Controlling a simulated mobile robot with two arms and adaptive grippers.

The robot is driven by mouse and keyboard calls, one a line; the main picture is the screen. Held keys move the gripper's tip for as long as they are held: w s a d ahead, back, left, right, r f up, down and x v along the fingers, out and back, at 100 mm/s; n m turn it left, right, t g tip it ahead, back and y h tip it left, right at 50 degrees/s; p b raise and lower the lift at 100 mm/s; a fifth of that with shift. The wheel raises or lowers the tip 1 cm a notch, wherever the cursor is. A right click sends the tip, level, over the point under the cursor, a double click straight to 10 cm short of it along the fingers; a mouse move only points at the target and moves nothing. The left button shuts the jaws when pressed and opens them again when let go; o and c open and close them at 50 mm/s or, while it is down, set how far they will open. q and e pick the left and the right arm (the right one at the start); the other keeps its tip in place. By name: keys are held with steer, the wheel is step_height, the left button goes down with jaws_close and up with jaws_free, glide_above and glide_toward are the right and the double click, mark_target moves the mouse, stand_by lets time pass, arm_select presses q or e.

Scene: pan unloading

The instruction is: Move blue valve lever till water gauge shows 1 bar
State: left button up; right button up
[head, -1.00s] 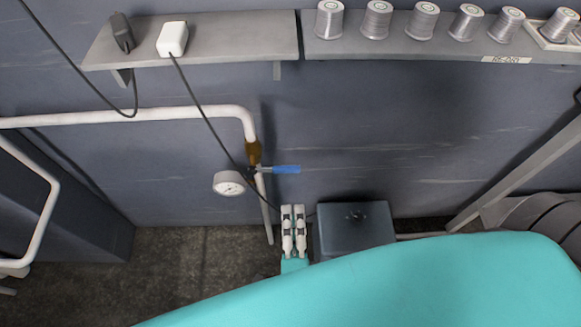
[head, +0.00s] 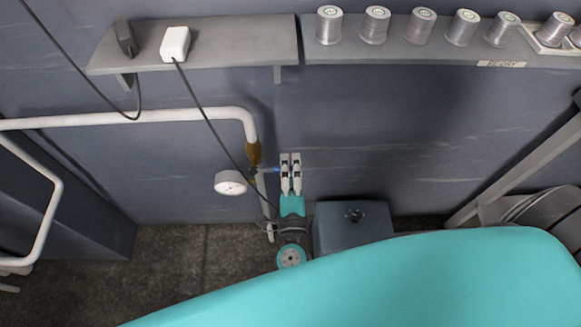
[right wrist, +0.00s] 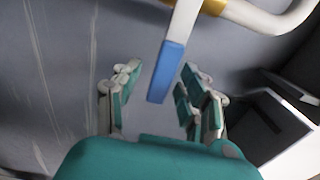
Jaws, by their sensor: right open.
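The blue valve lever (right wrist: 167,72) points down between the fingers of my open right gripper (right wrist: 157,88) in the right wrist view. I see no finger closed on it. In the head view the right gripper (head: 290,160) covers most of the lever, and only a bit of blue (head: 272,169) shows to its left. The lever sits at the brass valve (head: 254,153) on the white pipe. The round white water gauge (head: 230,183) is left of the valve; its reading is too small to make out. My left gripper is not in view.
A white pipe (head: 130,119) runs along the wall to the valve. A dark box (head: 352,228) is right of my right wrist. Shelves above hold a white adapter (head: 175,43) and several silver spools (head: 375,25). A dark cable hangs past the gauge and valve.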

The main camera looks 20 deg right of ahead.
jaws_close()
stand_by(0.3)
steer(key=r+n+p, duration=0.1)
steer(key=p, duration=0.1)
steer(key=r+n+p, duration=0.1)
steer(key=p, duration=0.2)
steer(key=r+n+p, duration=0.1)
steer(key=n+p, duration=0.1)
steer(key=p, duration=0.1)
steer(key=shift+w+a+r, duration=0.1)
steer(key=shift+a+r, duration=0.2)
steer(key=shift+r, duration=0.05)
steer(key=shift+a+n, duration=0.1)
steer(key=shift+n, duration=0.4)
steer(key=shift+f, duration=0.1)
jaws_free()
